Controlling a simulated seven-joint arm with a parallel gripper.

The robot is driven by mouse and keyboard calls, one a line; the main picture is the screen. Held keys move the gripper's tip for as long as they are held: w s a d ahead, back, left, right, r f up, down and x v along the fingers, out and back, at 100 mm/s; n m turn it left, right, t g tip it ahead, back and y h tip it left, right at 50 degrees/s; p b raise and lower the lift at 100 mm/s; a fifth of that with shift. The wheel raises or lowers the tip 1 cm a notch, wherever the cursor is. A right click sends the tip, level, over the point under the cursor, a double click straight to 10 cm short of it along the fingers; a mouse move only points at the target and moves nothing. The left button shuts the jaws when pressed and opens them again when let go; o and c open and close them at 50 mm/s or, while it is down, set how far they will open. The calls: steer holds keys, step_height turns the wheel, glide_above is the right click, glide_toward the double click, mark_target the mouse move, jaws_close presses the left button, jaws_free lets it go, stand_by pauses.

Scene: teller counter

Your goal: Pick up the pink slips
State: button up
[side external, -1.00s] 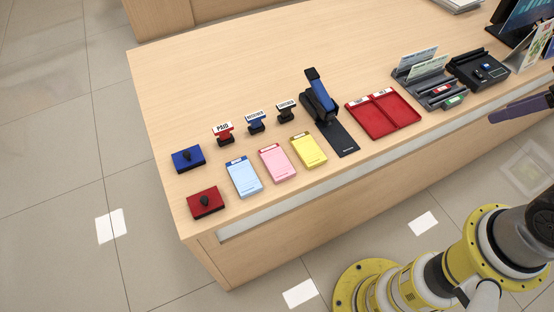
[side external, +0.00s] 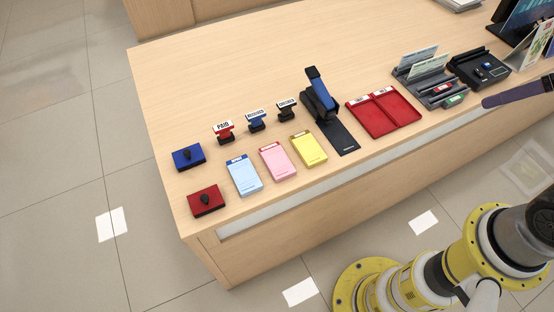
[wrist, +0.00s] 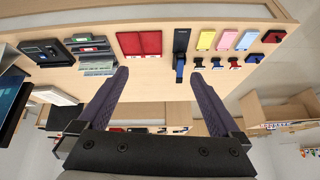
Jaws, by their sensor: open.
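The pink slips (side external: 278,162) are a flat pad lying on the counter between the blue pad (side external: 244,175) and the yellow pad (side external: 308,149). In the wrist view the pink slips (wrist: 205,40) lie near the top right, well beyond my fingers. My gripper (wrist: 165,82) is open and empty, its two purple fingers spread above the counter. In the side view only one purple finger (side external: 520,95) shows, at the right edge, far right of the pink slips. The rest of my gripper is out of frame there.
Three hand stamps (side external: 257,121) stand behind the pads, and blue (side external: 180,161) and red (side external: 200,207) boxes with black knobs lie left. A stapler-like device (side external: 319,100), a red tray (side external: 382,128) and a grey card holder (side external: 431,92) stand right. The counter's back left is clear.

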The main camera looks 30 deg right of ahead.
steer(key=w+a+r+m+g+y, duration=0.15)
steer(key=w+a, duration=0.25)
steer(key=w, duration=0.5)
steer(key=w+a+r+h, duration=0.1)
steer(key=w+a+r, duration=0.15)
steer(key=w, duration=0.55)
steer(key=n+g, duration=0.3)
steer(key=g, duration=0.2)
glide_above(283, 169)
steer(key=f, duration=3)
steer(key=shift+w+f, duration=0.3)
steer(key=shift+w, duration=0.05)
steer(key=f, duration=0.5)
steer(key=shift+s, duration=0.4)
steer(key=shift+f, duration=0.7)
steer(key=shift+c, duration=0.2)
